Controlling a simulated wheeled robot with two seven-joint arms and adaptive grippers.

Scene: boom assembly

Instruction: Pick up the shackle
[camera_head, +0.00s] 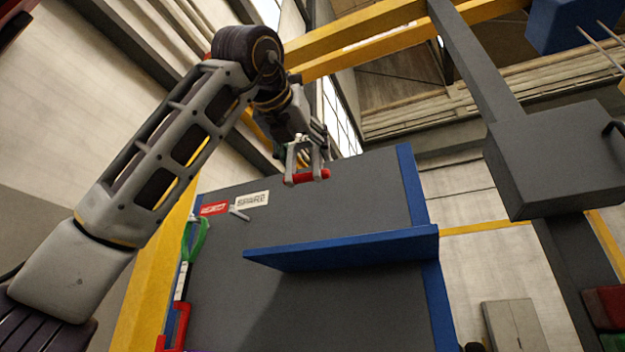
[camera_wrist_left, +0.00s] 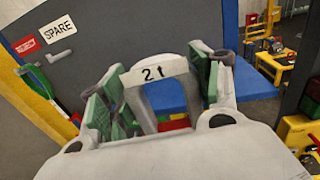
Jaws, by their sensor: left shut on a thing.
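The shackle (camera_wrist_left: 155,73) is grey and marked "2t", and it fills the middle of the left wrist view. In the head view its grey legs (camera_head: 290,165) hang below my left gripper (camera_head: 303,146), with the red pin (camera_head: 312,176) across the bottom. My left gripper is shut on the shackle. Its green finger pads (camera_wrist_left: 105,105) stand on both sides of the shackle in the left wrist view. The shackle is held in front of the upper part of a grey board (camera_head: 330,210). My right gripper is not in view.
A blue shelf (camera_head: 345,249) juts from the board below the shackle. An empty peg (camera_head: 240,215) sits by the "SPARE" label (camera_head: 252,199). A green item (camera_head: 194,240) hangs at the board's left edge. A large grey box (camera_head: 558,158) is at the right.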

